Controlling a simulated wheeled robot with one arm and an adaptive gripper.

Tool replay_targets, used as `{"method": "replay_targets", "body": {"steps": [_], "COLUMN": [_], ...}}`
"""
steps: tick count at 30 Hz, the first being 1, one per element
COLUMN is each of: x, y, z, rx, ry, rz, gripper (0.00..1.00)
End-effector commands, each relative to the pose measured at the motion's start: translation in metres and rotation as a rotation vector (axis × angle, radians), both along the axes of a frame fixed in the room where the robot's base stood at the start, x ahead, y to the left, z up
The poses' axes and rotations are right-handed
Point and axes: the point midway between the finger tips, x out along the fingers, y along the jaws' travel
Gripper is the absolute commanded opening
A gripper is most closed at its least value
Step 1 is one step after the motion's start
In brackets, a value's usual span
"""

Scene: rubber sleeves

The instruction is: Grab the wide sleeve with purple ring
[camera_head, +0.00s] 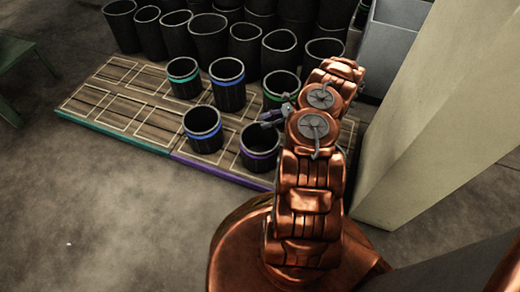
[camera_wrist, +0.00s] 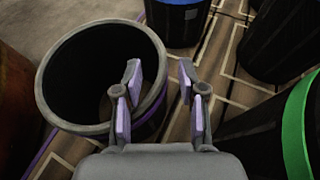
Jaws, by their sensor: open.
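The wide black sleeve with a purple ring (camera_head: 257,162) stands upright on the wooden platform, at its front edge beside my arm. In the wrist view its open mouth (camera_wrist: 75,75) fills the left side, with part of the purple ring low on its right wall. My gripper (camera_wrist: 160,76) is open and empty, its purple-padded fingers apart. The left finger overlaps the sleeve's mouth and near rim; the right finger is outside, over the platform. Whether either touches the rim cannot be told. In the head view my gripper (camera_head: 271,117) is at the sleeve's far rim, partly hidden by my arm.
Sleeves with blue (camera_head: 204,137), light blue (camera_head: 229,95), teal (camera_head: 184,83) and green (camera_head: 279,88) rings stand nearby on the platform (camera_head: 120,127). Several plain black sleeves (camera_head: 208,38) crowd behind. A pale pillar (camera_head: 430,110) rises at right. The platform's left part is empty.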

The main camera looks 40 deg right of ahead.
Motion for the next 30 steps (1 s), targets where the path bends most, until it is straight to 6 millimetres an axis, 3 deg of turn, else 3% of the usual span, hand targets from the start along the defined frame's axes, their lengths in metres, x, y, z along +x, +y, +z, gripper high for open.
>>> {"method": "replay_targets", "body": {"steps": [8, 16, 27, 30], "x": [0.019, 0.021, 0.021, 0.021], "y": [0.026, 0.027, 0.027, 0.027], "z": [-0.016, -0.015, -0.015, -0.015], "rx": [0.001, 0.0, 0.0, -0.001], "ry": [0.001, 0.0, 0.0, 0.0], "rz": [0.001, -0.001, -0.001, -0.001], "gripper": [0.4, 0.39, 0.01, 0.0]}}
